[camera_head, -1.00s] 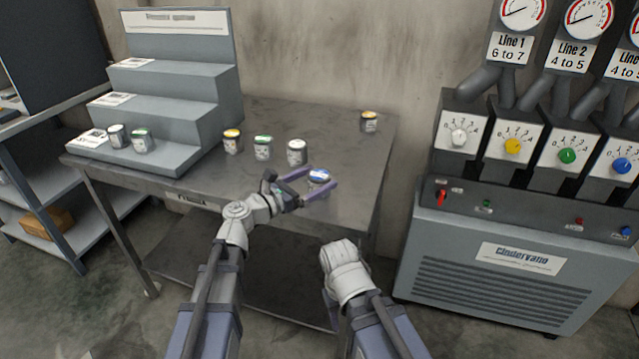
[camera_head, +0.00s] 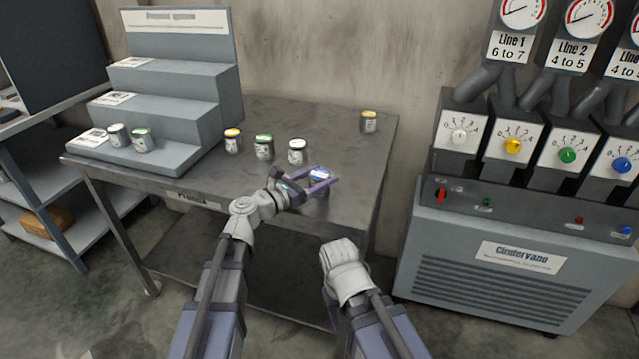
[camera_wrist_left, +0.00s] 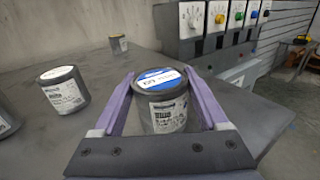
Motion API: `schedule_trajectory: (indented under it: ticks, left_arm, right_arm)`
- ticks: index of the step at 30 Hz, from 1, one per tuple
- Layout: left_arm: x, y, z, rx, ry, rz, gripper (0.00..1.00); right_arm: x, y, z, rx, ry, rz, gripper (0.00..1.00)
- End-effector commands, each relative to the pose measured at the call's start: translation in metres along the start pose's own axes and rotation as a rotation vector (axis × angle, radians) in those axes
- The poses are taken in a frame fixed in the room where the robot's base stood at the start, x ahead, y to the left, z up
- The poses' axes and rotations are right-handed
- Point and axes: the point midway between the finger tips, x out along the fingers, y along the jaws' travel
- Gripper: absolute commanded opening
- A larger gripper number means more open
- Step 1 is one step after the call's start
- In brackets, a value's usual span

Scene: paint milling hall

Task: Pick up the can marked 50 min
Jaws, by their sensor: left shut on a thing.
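My left gripper (camera_head: 322,178) is shut on a blue-lidded can (camera_head: 319,183) near the front right of the grey table. In the left wrist view the purple fingers of the gripper (camera_wrist_left: 163,108) lie on both sides of this can (camera_wrist_left: 165,112). The can is upright, with a white label whose print is too small to read surely. Beside it on the table stand a white-lidded can (camera_head: 297,152), a green-lidded can (camera_head: 264,147) and a yellow-lidded can (camera_head: 232,141). My right arm shows at the bottom, but its gripper fingers are not visible.
Another yellow-lidded can (camera_head: 369,121) stands at the table's back right corner. A stepped grey rack (camera_head: 185,80) holds two cans on its lowest step, at the left. A machine (camera_head: 500,240) with gauges and knobs stands right of the table (camera_head: 335,125).

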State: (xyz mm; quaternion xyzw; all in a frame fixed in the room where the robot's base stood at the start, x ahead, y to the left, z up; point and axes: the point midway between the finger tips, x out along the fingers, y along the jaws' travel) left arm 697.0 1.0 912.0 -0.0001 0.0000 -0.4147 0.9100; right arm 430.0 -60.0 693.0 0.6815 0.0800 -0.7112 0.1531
Motion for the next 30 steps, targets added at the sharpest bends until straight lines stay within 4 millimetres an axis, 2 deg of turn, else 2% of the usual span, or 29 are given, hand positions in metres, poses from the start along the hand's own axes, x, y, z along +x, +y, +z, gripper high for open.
schedule_trajectory:
  ticks: [1,5,17,23,30]
  left_arm:
    - [0.0,0.0,0.0,0.0,0.0,0.0,0.2]
    - [0.0,0.0,0.0,0.0,0.0,0.0,0.07]
    - [0.0,0.0,0.008,0.0,0.0,0.0,0.07]
    - [0.0,0.0,0.029,0.0,0.0,0.0,0.07]
    - [0.0,0.0,0.066,0.0,0.0,0.0,0.07]
  right_arm:
    - [0.0,0.0,0.0,0.0,0.0,0.0,0.5]
    - [0.0,0.0,0.0,0.0,0.0,0.0,0.5]
    - [-0.008,0.001,0.0,0.0,0.0,0.0,0.5]
    - [-0.028,0.003,0.002,0.0,0.0,0.0,0.5]
    - [-0.066,0.006,0.004,0.0,0.0,0.0,0.5]
